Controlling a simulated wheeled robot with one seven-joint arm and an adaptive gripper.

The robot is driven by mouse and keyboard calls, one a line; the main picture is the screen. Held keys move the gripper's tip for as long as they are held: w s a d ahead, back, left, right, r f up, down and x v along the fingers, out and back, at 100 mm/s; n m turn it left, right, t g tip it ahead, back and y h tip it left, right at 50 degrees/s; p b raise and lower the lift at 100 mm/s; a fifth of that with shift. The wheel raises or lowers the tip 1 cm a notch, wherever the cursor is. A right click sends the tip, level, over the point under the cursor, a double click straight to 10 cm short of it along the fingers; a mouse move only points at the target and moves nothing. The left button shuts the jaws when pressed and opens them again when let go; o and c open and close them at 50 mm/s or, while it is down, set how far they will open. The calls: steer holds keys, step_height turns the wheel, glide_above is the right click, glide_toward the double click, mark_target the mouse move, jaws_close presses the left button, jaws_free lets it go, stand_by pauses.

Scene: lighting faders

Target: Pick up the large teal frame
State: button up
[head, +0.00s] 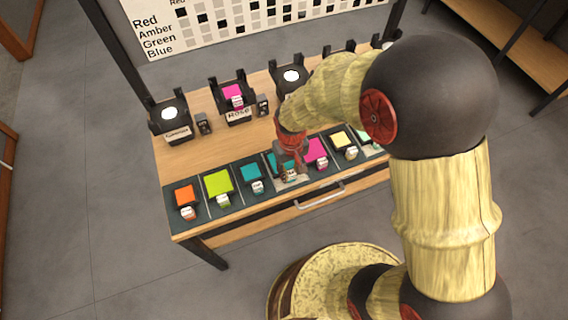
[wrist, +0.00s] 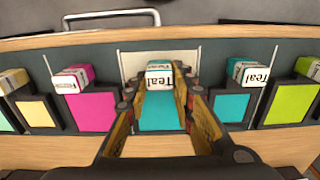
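The large teal frame (wrist: 160,112) lies in the front row of the table, with a white tab lettered "Teal" on its front edge. In the head view, the teal frame (head: 272,162) is partly hidden by my gripper (head: 289,167). In the wrist view, my gripper (wrist: 158,100) is open, with one finger on each side of this frame. I cannot tell whether the fingers touch its edges. A second teal frame (head: 251,171), also marked "Teal", lies beside it, to the left in the head view; it also shows in the wrist view (wrist: 231,106).
Black lamp stands line the table's back. A drawer handle (head: 320,195) juts from the front.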

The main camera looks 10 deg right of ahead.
jaws_close()
stand_by(0.3)
steer(key=shift+r, duration=0.5)
step_height(320, 180, up, 2)
steer(key=shift+r+p, duration=0.1)
steer(key=shift+p, duration=0.5)
steer(key=s+a+r+p, duration=0.3)
steer(key=s+r+p, duration=0.3)
steer(key=s+r, duration=0.6)
steer(key=r+p, duration=0.1)
steer(key=p, duration=0.1)
steer(key=s+r+p, duration=0.1)
steer(key=r+p, duration=0.3)
steer(key=shift+s+a+r, duration=0.15)
steer(key=shift+s+a, duration=0.05)
steer(key=shift+s, duration=0.1)
